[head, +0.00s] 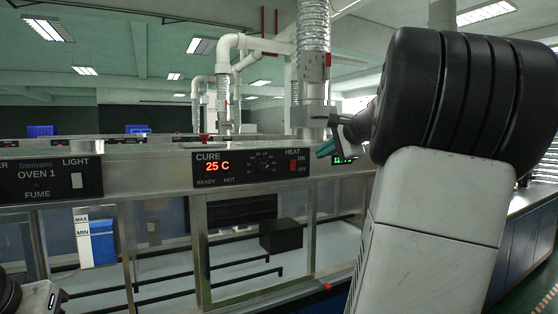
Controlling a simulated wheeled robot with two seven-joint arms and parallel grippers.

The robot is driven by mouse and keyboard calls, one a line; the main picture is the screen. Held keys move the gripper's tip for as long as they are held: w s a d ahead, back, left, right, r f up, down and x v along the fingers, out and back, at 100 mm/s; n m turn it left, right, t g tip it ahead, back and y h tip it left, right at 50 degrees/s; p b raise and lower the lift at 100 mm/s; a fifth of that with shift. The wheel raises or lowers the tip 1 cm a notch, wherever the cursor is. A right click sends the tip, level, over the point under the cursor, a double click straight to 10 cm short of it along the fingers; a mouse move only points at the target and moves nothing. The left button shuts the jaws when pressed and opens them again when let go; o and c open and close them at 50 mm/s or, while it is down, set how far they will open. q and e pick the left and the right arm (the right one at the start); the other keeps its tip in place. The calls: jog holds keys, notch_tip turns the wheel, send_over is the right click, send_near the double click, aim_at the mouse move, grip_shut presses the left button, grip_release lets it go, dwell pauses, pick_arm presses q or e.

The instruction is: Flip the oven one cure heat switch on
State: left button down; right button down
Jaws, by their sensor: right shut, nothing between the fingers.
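The oven one cure panel (250,184) is a black plate in the middle of the head view, with an orange readout of 25 C. The heat switch (293,167) is a small red rocker at its right end, beside the ON and OFF labels. I cannot tell which way it is tipped. My right gripper (326,149) is shut and empty, with teal fingertips pointing left. In the picture it lies just right of the switch and slightly higher, apart from it. My left gripper is not in view; only part of my left arm shows at the lower left.
A panel marked OVEN 1 (50,180) with a light switch is at the left. A silver duct (312,60) rises behind the cure panel. A green readout (343,159) is partly hidden behind my right gripper. Glass windows and metal frames lie below the panels.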

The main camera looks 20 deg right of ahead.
send_near(294, 161)
notch_tip(294, 161, down, 4)
jog(key=w, duration=0.4)
jog(key=shift+w+a+r, duration=0.2)
jog(key=shift+w+a, duration=0.1)
jog(key=shift+w+r, duration=0.1)
jog(key=shift+w, duration=0.5)
jog(key=shift+w+a+r, duration=0.1)
jog(key=shift+w+r, duration=0.05)
jog(key=shift+w, duration=0.25)
jog(key=shift+r, duration=0.1)
jog(key=shift+s+r, duration=0.1)
jog(key=shift+r, duration=0.6)
